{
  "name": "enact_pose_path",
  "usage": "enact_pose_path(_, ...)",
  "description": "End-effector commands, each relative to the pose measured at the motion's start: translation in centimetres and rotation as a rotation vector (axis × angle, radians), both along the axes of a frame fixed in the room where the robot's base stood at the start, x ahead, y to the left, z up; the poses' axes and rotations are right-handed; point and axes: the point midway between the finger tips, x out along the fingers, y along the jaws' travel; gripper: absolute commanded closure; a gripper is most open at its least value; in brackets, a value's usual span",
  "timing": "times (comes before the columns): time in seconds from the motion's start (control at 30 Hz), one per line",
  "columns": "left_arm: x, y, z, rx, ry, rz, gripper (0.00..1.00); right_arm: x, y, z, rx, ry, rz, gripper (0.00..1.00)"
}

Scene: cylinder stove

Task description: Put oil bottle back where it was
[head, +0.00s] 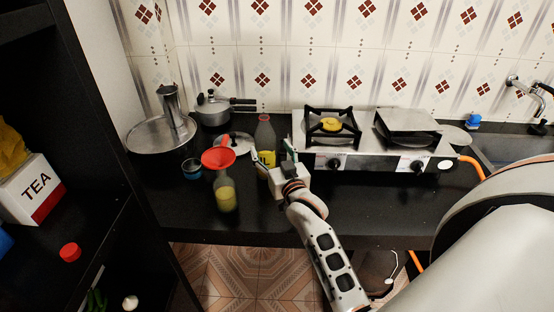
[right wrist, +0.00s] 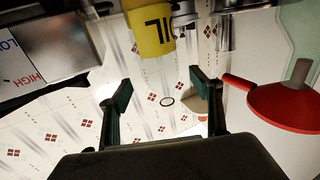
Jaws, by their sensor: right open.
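The oil bottle (head: 265,133) stands upright on the black counter, clear at the top with a yellow label lower down. In the right wrist view, which is upside down, its yellow OIL label (right wrist: 152,34) and the ring of its mouth show. My right gripper (head: 275,160) is at the near side of the bottle and hides part of its lower half. In the right wrist view its fingers (right wrist: 161,92) are spread, with nothing pinched. The bottle lines up with the gap; I cannot tell whether it is inside it. My left gripper is not in view.
A red funnel (head: 218,158) sits on a bottle of yellow oil (head: 226,196) left of the gripper. The stove (head: 370,155) is at right. The front counter is clear.

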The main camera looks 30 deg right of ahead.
Motion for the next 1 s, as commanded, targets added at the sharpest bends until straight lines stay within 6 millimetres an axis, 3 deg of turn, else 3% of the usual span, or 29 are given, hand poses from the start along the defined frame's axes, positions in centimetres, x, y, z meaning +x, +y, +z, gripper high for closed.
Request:
enact_pose_path(0.1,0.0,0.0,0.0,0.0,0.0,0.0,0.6,-2.4,0.5,-0.1,0.0,0.001,0.0,0.36)
enact_pose_path(0.33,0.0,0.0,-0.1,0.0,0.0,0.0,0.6,-5.0,1.0,0.0,-0.001,0.0,0.0,0.36)
enact_pose_path(1.0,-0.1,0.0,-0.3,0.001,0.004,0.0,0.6,-5.5,1.1,0.0,-0.001,0.0,0.0,0.36)
